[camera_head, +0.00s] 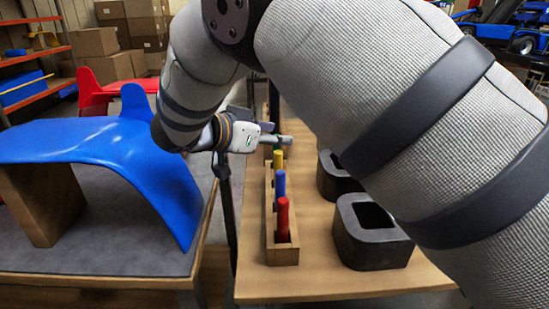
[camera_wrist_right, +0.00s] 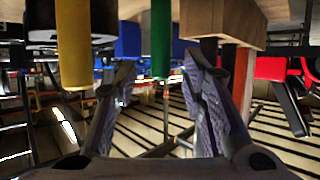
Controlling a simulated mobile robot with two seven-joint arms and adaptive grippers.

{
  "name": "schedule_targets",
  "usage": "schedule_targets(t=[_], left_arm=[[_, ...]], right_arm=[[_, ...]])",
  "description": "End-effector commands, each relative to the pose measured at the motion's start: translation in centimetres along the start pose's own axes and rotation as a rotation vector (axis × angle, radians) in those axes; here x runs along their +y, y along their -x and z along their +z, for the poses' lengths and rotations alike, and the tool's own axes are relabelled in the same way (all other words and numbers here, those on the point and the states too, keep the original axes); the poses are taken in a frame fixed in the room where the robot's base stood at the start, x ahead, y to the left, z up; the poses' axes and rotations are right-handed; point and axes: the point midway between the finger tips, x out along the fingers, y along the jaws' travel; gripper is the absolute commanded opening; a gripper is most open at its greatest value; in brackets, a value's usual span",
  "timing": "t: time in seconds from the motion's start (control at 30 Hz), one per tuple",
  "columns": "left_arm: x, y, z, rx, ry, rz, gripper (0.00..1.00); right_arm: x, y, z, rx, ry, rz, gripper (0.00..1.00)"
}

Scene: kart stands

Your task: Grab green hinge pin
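A wooden rack (camera_head: 269,238) on the table holds upright pins in a row: a red pin (camera_head: 283,218) nearest, then a blue pin (camera_head: 280,183) and a yellow pin (camera_head: 278,158). The green hinge pin (camera_wrist_right: 161,40) shows in the right wrist view, where the picture appears upside down. In the head view it is mostly hidden at my right gripper (camera_head: 276,139). My right gripper also shows in the wrist view (camera_wrist_right: 158,66), its fingers open, with the green pin in line with the gap between the tips and a gap on both sides. My left gripper is not in view.
Two dark hollow blocks (camera_head: 374,240) stand right of the rack; the farther one is partly behind my right arm. A blue curved seat shell (camera_head: 100,140) on a wooden block fills the left table. Cardboard boxes (camera_head: 125,25) and a red chair are behind.

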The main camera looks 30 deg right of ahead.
Motion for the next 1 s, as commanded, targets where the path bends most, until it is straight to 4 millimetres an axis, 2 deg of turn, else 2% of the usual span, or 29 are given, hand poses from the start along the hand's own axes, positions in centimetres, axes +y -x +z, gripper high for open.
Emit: schedule_targets(t=[0.17, 0.3, 0.33, 0.77, 0.87, 1.0], left_arm=[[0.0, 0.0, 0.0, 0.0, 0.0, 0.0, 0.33], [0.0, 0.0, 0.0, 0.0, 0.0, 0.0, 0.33], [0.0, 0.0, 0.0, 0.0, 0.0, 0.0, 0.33], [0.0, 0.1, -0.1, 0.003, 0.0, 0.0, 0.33], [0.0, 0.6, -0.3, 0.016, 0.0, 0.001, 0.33], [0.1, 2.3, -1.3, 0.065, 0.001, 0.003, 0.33]], right_arm=[[0.0, 0.0, 0.0, 0.0, 0.0, 0.0, 0.36], [0.0, 0.0, 0.0, 0.0, -0.001, 0.0, 0.04], [0.0, 0.0, 0.0, 0.0, -0.001, 0.0, 0.0], [0.0, 0.1, -0.2, 0.001, -0.002, 0.0, 0.0], [0.0, 0.5, -1.2, 0.001, -0.006, -0.001, 0.0], [0.3, 1.9, -4.2, 0.002, -0.016, -0.005, 0.0]])
